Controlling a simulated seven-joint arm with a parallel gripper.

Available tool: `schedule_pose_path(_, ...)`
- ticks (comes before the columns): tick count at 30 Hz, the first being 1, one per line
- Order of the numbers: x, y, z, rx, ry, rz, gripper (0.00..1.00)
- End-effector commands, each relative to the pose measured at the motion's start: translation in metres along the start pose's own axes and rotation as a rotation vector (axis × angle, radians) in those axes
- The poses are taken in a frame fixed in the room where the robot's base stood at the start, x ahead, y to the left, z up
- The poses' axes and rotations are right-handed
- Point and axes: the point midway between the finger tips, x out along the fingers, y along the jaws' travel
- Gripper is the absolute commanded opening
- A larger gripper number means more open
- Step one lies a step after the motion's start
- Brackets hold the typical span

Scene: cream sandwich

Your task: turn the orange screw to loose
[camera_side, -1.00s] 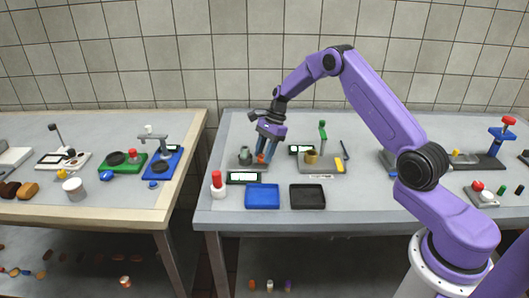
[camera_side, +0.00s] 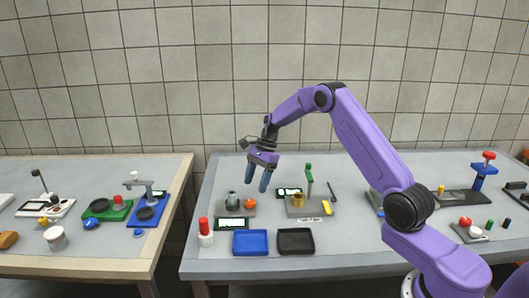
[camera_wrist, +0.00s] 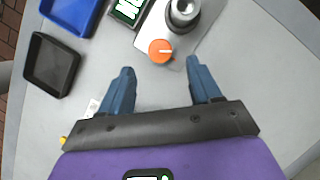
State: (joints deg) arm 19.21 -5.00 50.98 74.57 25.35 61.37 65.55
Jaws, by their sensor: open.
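The orange screw (camera_side: 249,204) is a round knob on a grey plate, beside a grey metal cylinder (camera_side: 232,200). In the wrist view the orange screw (camera_wrist: 160,51) shows a white line lying about level across its top. My gripper (camera_side: 257,186) is above the screw, apart from it, with blue fingers pointing down. In the wrist view my gripper (camera_wrist: 160,68) is open and empty, and the screw appears beyond the gap between the fingertips. The metal cylinder (camera_wrist: 182,14) stands just past the screw.
A display (camera_side: 231,224) lies in front of the plate. A blue tray (camera_side: 250,243) and a black tray (camera_side: 296,241) sit nearer the front edge. A red-topped bottle (camera_side: 205,231) stands left. A stand with a brass cylinder (camera_side: 298,200) and green-topped post is close on the right.

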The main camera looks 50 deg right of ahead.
Motion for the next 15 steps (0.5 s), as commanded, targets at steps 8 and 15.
schedule_pose_path(8, -0.061, -0.001, 0.000, -0.001, 0.002, -0.005, 0.63)
schedule_pose_path(15, -0.101, -0.001, 0.000, -0.001, 0.000, -0.003, 0.63)
